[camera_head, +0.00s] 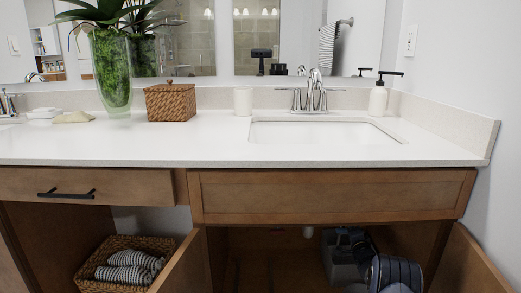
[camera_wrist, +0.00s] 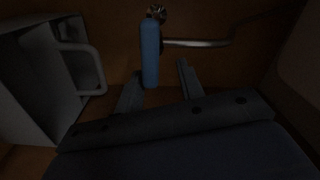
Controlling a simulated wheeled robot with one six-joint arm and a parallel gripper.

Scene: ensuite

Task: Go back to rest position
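My gripper (camera_wrist: 160,70) shows in the wrist view with its two dark fingers apart. A blue upright handle (camera_wrist: 150,50) stands in front of it, close to the left finger, and a metal rod (camera_wrist: 197,43) runs off to the right behind it. I cannot tell if the finger touches the handle. In the head view my arm reaches into the open cabinet under the sink at the lower right, and my fingertips are hard to make out there.
A grey caddy (camera_head: 340,262) with a handle stands in the cabinet beside my arm; it also shows in the wrist view (camera_wrist: 35,85). Open cabinet doors (camera_head: 470,268) flank the space. The counter (camera_head: 200,147) is above. A wicker basket (camera_head: 92,280) holds striped towels at left.

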